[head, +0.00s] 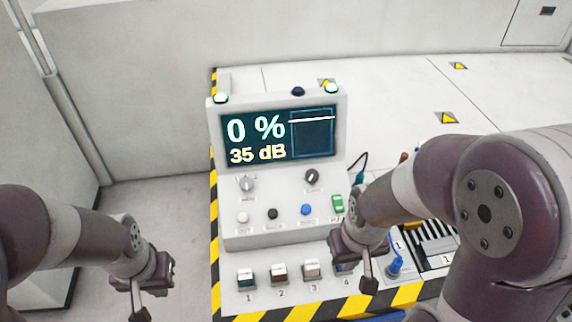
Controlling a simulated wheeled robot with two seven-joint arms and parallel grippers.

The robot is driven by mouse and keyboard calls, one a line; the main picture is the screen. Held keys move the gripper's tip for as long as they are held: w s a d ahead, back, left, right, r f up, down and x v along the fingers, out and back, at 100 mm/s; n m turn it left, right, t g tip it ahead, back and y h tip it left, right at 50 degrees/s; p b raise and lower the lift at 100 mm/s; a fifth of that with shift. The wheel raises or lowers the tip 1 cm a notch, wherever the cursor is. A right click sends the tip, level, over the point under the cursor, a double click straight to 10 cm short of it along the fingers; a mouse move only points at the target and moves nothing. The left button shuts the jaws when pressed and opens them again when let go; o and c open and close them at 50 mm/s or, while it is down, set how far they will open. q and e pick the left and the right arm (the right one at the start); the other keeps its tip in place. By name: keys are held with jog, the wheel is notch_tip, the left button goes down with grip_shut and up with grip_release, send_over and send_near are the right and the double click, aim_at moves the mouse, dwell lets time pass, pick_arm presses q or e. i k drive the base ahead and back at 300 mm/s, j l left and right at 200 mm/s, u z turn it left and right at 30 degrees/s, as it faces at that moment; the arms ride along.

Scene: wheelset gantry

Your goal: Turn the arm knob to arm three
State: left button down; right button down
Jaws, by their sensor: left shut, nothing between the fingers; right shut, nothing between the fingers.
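A grey control console (232,222) stands on a white bench, with two knobs under its screen. The left one is a light grey knob (247,184); the right one is a black knob (312,176). Their labels are too small to read, so I cannot tell which is the arm knob. The screen (262,139) reads "0 %" and "35 dB". My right gripper (368,285) is shut and empty, below and right of both knobs, in front of the bench's numbered blocks. My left gripper (140,310) is shut and empty, left of the bench, apart from everything.
Numbered blocks (281,272) line the bench front; the one marked 4 is partly hidden. A blue item (398,265) stands right of my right gripper. Floor at left is clear.

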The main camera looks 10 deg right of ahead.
aim_at(245, 184)
jog(key=j+z, duration=0.4)
jog(key=k+j+z, duration=0.1)
jog(key=z, duration=0.25)
jog(key=j, duration=0.05)
